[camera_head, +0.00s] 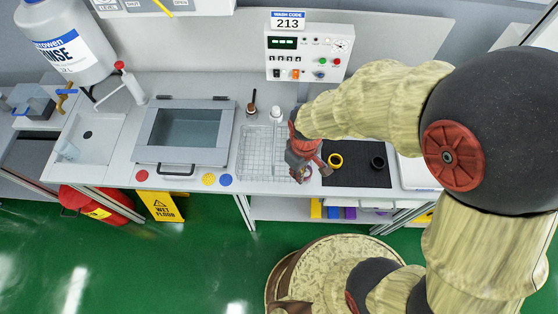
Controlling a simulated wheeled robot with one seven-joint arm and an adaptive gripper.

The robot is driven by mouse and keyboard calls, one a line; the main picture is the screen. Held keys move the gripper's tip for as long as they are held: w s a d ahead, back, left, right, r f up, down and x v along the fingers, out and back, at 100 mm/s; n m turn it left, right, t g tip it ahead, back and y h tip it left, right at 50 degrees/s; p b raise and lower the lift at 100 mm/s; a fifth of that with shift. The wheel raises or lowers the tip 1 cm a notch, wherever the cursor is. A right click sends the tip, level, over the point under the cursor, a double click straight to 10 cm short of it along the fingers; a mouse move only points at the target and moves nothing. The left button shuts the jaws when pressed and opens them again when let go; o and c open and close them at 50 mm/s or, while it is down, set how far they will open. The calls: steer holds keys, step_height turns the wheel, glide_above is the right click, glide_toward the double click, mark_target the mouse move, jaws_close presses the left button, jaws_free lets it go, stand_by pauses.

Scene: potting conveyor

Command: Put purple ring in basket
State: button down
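The wire basket (252,158) sits on the white bench, left of my gripper. My gripper (309,174) points down at the bench, at the basket's right side and the left edge of the dark mat (350,178). Its fingers look spread apart. A small purplish patch (307,172) shows by the fingertips; it may be the purple ring, partly hidden by the fingers. I cannot tell if it is touched or held.
A lidded basin (186,132) stands left of the basket. Red, yellow and blue discs (225,180) lie along the bench's front edge. A control box (308,52) marked 213 is on the wall behind. Small bottles (276,113) stand behind the basket. A wet-floor sign (161,205) stands below.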

steer(key=w+a+f, duration=0.1)
steer(key=w+f, duration=0.2)
steer(key=w+a+f, duration=0.1)
steer(key=w+f, duration=0.1)
steer(key=w, duration=0.2)
steer(key=w+a+f+b, duration=0.1)
steer(key=w+f, duration=0.2)
steer(key=w, duration=0.1)
steer(key=shift+w+f, duration=0.1)
steer(key=shift+f, duration=0.25)
steer(key=shift+w+f, duration=0.15)
steer(key=shift+f, duration=1.55)
steer(key=shift+f+b, duration=0.2)
steer(key=shift+b, duration=0.15)
steer(key=c, duration=2)
jaws_free()
steer(key=shift+c, duration=0.2)
steer(key=shift+r, duration=0.1)
